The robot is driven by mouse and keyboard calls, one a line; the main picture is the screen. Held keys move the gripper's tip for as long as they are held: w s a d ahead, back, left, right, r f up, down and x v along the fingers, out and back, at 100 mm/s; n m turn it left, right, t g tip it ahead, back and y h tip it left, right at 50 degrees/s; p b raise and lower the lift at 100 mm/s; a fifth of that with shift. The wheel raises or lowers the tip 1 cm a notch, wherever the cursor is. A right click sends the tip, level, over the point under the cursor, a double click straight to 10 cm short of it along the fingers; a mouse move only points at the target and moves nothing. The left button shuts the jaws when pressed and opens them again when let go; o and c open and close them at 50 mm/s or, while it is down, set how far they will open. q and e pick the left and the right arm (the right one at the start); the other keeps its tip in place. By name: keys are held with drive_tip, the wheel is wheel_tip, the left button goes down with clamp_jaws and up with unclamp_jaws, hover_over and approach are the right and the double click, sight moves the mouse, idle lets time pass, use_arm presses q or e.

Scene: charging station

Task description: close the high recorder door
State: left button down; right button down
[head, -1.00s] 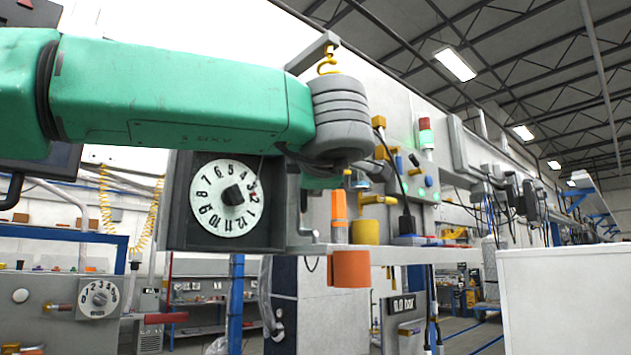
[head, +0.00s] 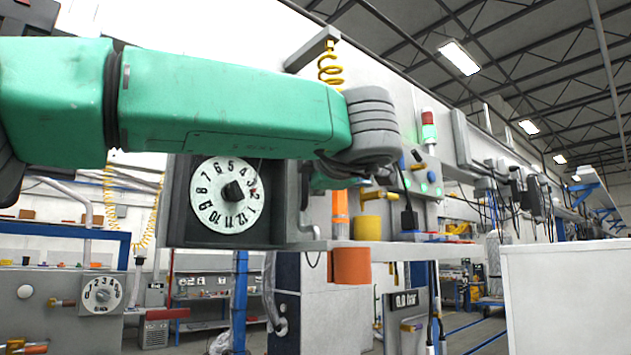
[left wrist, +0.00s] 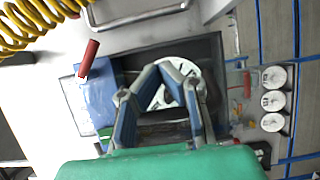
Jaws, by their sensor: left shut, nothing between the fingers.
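The recorder is a dark square-framed box with a white numbered dial (head: 225,198), left of centre in the head view. In the left wrist view its dark frame (left wrist: 212,55) and white dial (left wrist: 185,70) lie behind the fingers. I cannot tell how far its door stands open. My left arm reaches across the head view above the recorder, and its gripper is mostly hidden behind the grey wrist. In the left wrist view my left gripper (left wrist: 161,72) is shut and empty, its tips in front of the dial. Contact cannot be told. My right gripper is not in view.
A shelf right of the recorder holds a yellow cup (head: 367,228), with an orange cup (head: 351,266) at its front edge. A yellow coiled hose (head: 330,70) hangs above my wrist. A white cabinet (head: 565,300) stands at the lower right. A second dial (head: 103,294) is at the lower left.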

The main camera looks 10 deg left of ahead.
use_arm(q)
drive_tip(key=shift+w+a+n+g+y, duration=0.3)
drive_tip(key=shift+w+y, duration=0.2)
drive_tip(key=shift+w, duration=0.2)
drive_tip(key=shift+w+a+n+g+y, duration=0.1)
drive_tip(key=shift+w+n+g+y, duration=0.1)
drive_tip(key=shift+w+n+y, duration=0.4)
idle(0.6)
drive_tip(key=shift+d+x, duration=0.15)
drive_tip(key=shift+x, duration=0.55)
drive_tip(key=shift+d+x, duration=0.15)
drive_tip(key=shift+x, duration=0.6)
idle(1.2)
drive_tip(key=shift+w+a+f, duration=0.1)
drive_tip(key=shift+w, duration=0.05)
